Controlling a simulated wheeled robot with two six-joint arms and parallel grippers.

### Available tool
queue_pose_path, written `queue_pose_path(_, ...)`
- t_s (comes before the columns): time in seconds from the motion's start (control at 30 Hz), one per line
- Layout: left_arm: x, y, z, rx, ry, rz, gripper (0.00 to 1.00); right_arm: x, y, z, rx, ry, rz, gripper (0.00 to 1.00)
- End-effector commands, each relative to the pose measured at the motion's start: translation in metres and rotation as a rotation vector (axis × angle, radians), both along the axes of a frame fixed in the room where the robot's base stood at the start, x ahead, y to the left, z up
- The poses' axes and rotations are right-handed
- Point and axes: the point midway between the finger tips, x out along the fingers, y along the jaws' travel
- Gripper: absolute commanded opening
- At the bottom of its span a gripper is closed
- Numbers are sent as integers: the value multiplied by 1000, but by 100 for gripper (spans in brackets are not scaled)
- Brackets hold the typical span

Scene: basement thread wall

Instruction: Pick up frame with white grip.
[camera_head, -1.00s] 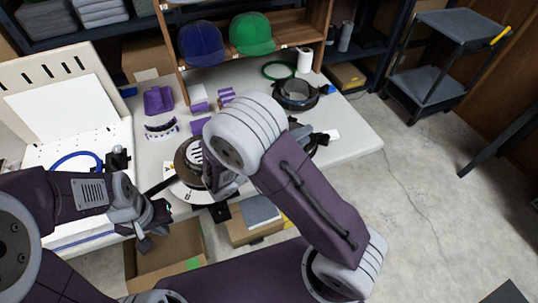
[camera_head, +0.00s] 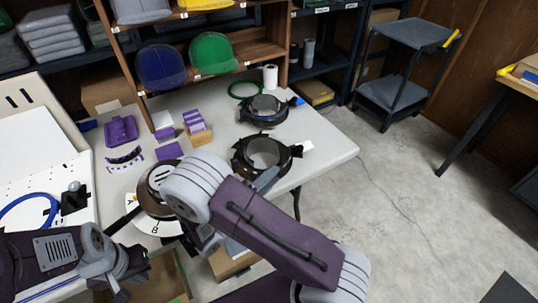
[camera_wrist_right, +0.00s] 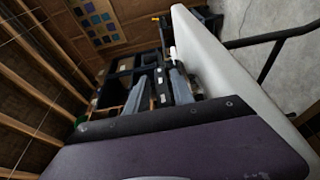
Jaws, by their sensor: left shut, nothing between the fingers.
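The frame with the white grip (camera_head: 262,156) is a black ring lying on the white table, its white tab (camera_head: 303,147) pointing right. A similar black ring frame with a blue grip (camera_head: 264,110) lies behind it. My left gripper (camera_head: 132,272) is shut and empty at the table's front left.
A round dark device with a lettered white disc (camera_head: 142,222) stands left of my right wrist. Purple pieces (camera_head: 121,130), a green ring (camera_head: 245,90) and a white roll (camera_head: 270,76) lie behind. A cap shelf (camera_head: 225,68) borders the back. Open floor (camera_head: 400,210) is right of the table.

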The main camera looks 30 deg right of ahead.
Motion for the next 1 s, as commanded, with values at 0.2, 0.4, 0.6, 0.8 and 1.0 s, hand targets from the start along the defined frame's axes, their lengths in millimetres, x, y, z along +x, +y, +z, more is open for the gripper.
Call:
queue_pose_path(0.2, 0, 0, -4, 0, 0, 0, 0, 10, -28, -1, -1, 2, -6, 29)
queue_pose_path(0.4, 0, 0, -6, 0, 0, 0, 0, 19, -46, 0, 1, 0, -1, 29)
queue_pose_path(0.6, 0, 0, -5, 0, 0, 0, 0, 20, -46, 0, 0, 0, 0, 24)
queue_pose_path(0.8, 0, 0, -5, 0, 0, 0, 0, 20, -46, 0, 0, 1, 0, 0)
queue_pose_path(1.0, 0, 0, -5, 0, 0, 0, 0, 20, -46, 0, 0, 1, 0, 0)
